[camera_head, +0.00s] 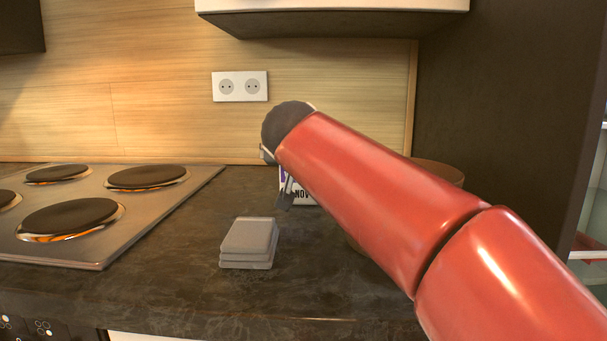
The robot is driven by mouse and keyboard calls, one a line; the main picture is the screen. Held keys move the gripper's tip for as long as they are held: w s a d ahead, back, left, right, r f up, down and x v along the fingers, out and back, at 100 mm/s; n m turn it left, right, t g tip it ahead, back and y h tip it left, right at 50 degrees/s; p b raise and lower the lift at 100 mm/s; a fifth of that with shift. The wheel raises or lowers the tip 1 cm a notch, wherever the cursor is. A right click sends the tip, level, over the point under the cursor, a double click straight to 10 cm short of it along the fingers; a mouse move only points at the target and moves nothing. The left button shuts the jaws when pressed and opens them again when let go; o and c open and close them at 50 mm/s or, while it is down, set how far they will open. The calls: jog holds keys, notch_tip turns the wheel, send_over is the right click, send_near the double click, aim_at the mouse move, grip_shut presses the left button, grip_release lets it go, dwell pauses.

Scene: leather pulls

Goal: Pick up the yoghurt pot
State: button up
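My red arm reaches in from the lower right and ends in a dark wrist above the counter. Part of my gripper (285,197) shows below the wrist as a small grey finger; the rest is hidden behind the arm. Just behind it on the counter is a white item with purple and dark lettering (299,194), partly covered by my arm. It may be the yoghurt pot, but its full shape is hidden. The finger overlaps its left side in the picture; I cannot tell whether they touch or whether the gripper is open.
A grey stack of flat, block-like pieces (249,243) lies on the dark counter (180,270) in front of the gripper. A hob (95,205) with several plates is at left, some glowing orange beneath. A brown round-topped object (438,171) stands behind my arm. A cupboard (330,15) hangs above.

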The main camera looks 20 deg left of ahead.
jog(key=shift+w+a+f, duration=0.1)
jog(key=shift+w+f, duration=0.05)
jog(key=shift+w, duration=0.2)
jog(key=c, duration=1.3)
